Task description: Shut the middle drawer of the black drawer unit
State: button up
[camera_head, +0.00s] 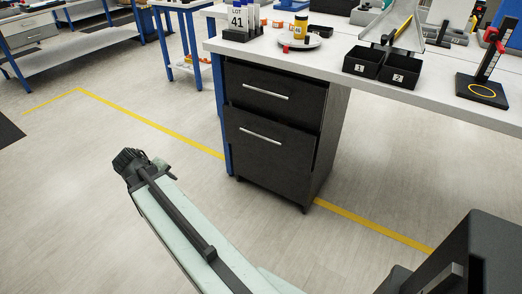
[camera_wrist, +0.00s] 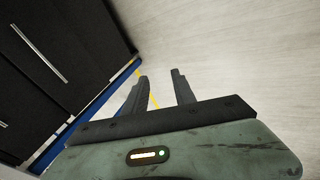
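The black drawer unit (camera_head: 331,125) stands under the white worktop. In the head view it shows an upper front with a pale bar handle (camera_head: 265,91) and a larger lower front with another bar handle (camera_head: 260,136). Which front is the middle drawer, and how far any drawer stands out, I cannot tell clearly. In the wrist view dark fronts fill the left side, with one long bar handle (camera_wrist: 38,54). My gripper (camera_wrist: 160,80) has its two fingers apart with nothing between them. In the head view my gripper (camera_head: 128,162) is left of the unit, apart from it.
The worktop (camera_head: 300,47) overhangs the unit and carries black bins (camera_head: 380,66), a LOT 41 stand (camera_head: 238,20) and a black stand (camera_head: 482,86). A blue table leg (camera_head: 223,130) is beside the unit. The floor in front is clear, with a yellow line (camera_head: 150,123).

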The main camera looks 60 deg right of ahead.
jog(key=s+d+f+h+b, duration=0.2)
jog(key=d+f+h+b, duration=0.15)
jog(key=d, duration=0.75)
jog(key=s+d+f+h+b, duration=0.2)
jog(key=d+b, duration=0.3)
jog(key=d, duration=0.6)
jog(key=n+g+h+b, duration=0.1)
jog(key=g+h+b, duration=0.1)
jog(key=h+b, duration=0.35)
send_near(260, 136)
jog(key=d+y, duration=0.1)
jog(key=d, duration=0.4)
jog(key=d+f+b, duration=0.1)
jog(key=d, duration=0.4)
jog(key=shift+d+f+b, duration=0.25)
jog(key=shift+b, duration=0.1)
grip_shut()
